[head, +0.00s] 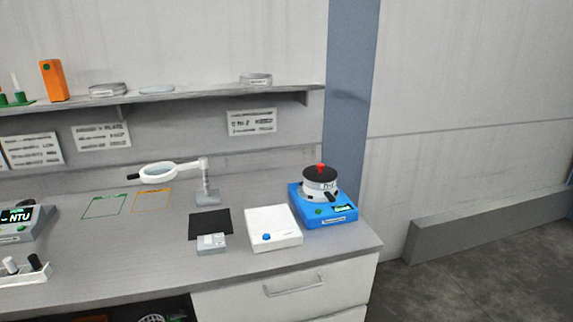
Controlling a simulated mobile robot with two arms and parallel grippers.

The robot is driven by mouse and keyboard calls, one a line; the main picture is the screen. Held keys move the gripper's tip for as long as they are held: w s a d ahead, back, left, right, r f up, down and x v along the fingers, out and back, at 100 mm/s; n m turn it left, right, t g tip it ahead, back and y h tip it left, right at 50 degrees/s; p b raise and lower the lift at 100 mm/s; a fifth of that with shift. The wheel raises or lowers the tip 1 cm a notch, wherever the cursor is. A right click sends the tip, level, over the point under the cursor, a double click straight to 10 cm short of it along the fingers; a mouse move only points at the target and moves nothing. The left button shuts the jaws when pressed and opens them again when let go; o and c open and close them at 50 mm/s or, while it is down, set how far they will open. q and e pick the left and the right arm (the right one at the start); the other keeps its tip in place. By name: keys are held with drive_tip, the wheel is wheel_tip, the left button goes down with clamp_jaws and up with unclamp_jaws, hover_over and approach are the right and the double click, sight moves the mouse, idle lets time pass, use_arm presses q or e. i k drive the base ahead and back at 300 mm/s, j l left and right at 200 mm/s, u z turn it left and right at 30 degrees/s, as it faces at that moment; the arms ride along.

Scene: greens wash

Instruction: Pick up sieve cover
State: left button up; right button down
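A black round lid with a red knob (319,174), which looks like the sieve cover, sits on top of a silver round sieve (318,189). The sieve stands on a blue machine (343,213) at the right end of the bench. The lid looks level and closed on the sieve. Neither of my grippers is in the head view.
A white box with a blue knob (285,240) stands just left of the blue machine. Further left are a black mat (210,216), a small grey device (212,250) and a magnifier on a stand (208,193). A shelf (200,95) with round dishes runs above.

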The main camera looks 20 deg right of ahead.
sight(320, 173)
drive_tip(key=i+l+u, duration=0.15)
drive_tip(key=l+u, duration=0.15)
drive_tip(key=l, duration=0.15)
drive_tip(key=i+l+u, duration=0.1)
drive_tip(key=l+u, duration=0.2)
drive_tip(key=l, duration=0.15)
drive_tip(key=l+u, duration=0.3)
drive_tip(key=l, duration=0.2)
